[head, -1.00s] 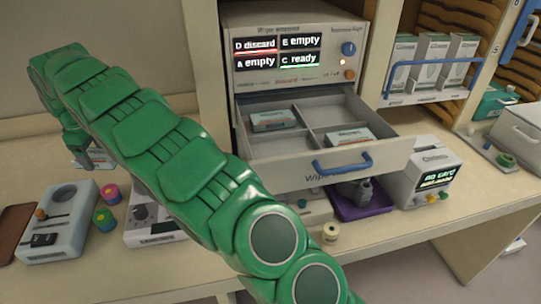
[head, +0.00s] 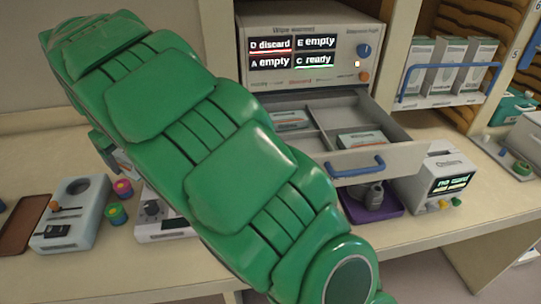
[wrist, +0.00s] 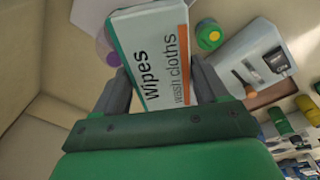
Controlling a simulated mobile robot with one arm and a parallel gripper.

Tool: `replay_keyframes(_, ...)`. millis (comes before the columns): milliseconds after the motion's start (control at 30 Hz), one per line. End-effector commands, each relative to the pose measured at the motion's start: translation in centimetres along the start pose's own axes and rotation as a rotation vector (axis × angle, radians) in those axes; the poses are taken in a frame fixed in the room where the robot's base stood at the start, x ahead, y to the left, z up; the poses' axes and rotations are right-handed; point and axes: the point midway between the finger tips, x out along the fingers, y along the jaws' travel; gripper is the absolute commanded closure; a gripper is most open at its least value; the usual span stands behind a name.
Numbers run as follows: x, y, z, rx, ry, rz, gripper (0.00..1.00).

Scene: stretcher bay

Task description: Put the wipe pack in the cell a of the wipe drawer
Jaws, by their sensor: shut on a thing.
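The wipe pack (wrist: 152,50), a white box marked "Wipes wash cloths" with green and orange trim, is between the fingers of my gripper (wrist: 161,72) in the wrist view. The gripper is shut on it. In the head view my green arm mostly hides gripper and pack, at the left above the counter. The wipe drawer (head: 395,158) stands open, right of my arm, with a blue handle. One pack (head: 292,120) lies in its back left cell and another (head: 362,140) at the front right. My arm covers its front left part. The display (head: 291,53) above reads "A empty", "E empty", "C ready", "D discard".
A purple tray (head: 386,207) with a dark object sits below the drawer, beside a "no card" device (head: 440,183). Grey devices (head: 70,215) and coloured cylinders (head: 117,214) stand at the left. Boxes (head: 440,72) fill a railed shelf at right.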

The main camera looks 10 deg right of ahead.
Motion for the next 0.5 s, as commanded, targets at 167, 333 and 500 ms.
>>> replay_keyframes(167, -2.4, 3.1, 3.2, 0.009, 0.004, 0.0, 0.72)
replay_keyframes(333, -4.7, 6.1, 6.6, -0.007, 0.007, -0.004, 0.72)
replay_keyframes(500, -6.9, 8.8, 10.2, -0.041, 0.013, -0.01, 0.72)
